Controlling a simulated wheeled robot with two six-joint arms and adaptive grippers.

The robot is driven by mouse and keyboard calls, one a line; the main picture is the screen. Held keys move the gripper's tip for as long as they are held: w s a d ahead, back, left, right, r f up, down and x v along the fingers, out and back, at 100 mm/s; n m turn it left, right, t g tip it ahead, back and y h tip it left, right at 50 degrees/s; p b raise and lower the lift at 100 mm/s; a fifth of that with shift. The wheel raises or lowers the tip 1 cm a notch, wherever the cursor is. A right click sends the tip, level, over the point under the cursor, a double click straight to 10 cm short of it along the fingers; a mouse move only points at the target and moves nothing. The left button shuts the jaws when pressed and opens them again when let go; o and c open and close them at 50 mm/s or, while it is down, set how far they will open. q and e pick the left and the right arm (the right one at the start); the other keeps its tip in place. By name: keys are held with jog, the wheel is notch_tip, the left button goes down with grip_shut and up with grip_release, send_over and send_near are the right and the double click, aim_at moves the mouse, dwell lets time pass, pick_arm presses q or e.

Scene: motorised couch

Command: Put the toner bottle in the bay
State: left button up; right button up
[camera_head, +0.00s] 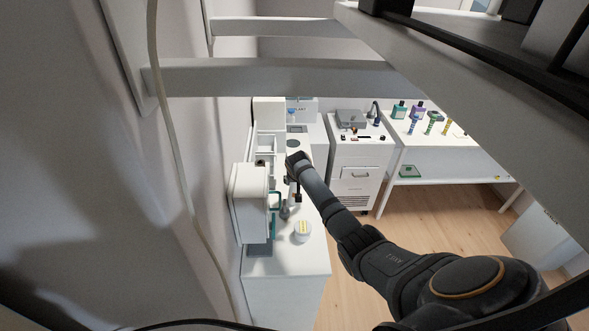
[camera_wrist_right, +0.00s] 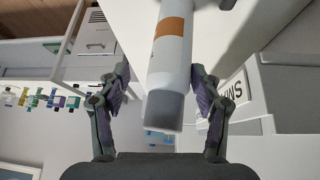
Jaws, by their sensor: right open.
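A white bottle with an orange band and a grey end (camera_wrist_right: 170,50), which looks like the toner bottle, fills the middle of the right wrist view. My right gripper (camera_wrist_right: 160,82) is open, with one finger on each side of the bottle. Both fingers look apart from it. In the head view my right arm reaches from the lower right over the white counter, and its gripper (camera_head: 294,190) is small and partly hidden beside the white machine (camera_head: 249,200). I cannot pick out the bottle there, nor tell which opening is the bay. My left gripper is not in view.
A white round tub with a yellow label (camera_head: 302,230) stands on the counter (camera_head: 290,262) near the gripper. Pale beams cross the upper head view. Wooden floor is free at the right.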

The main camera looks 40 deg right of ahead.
jog(key=r, duration=0.1)
jog(key=s+r+p, duration=0.1)
jog(key=r+p, duration=0.1)
jog(key=shift+s+a+r, duration=0.15)
jog(key=shift+a+r, duration=0.1)
pick_arm(q)
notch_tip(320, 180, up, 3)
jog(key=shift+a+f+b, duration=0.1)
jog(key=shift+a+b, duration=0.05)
jog(key=shift+b, duration=0.45)
pick_arm(e)
jog(key=v, duration=0.5)
jog(key=shift+s+a+r, duration=0.1)
jog(key=shift+s+a, duration=0.15)
jog(key=shift+a, duration=0.15)
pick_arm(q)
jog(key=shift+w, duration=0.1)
pick_arm(e)
jog(key=shift+o, duration=0.4)
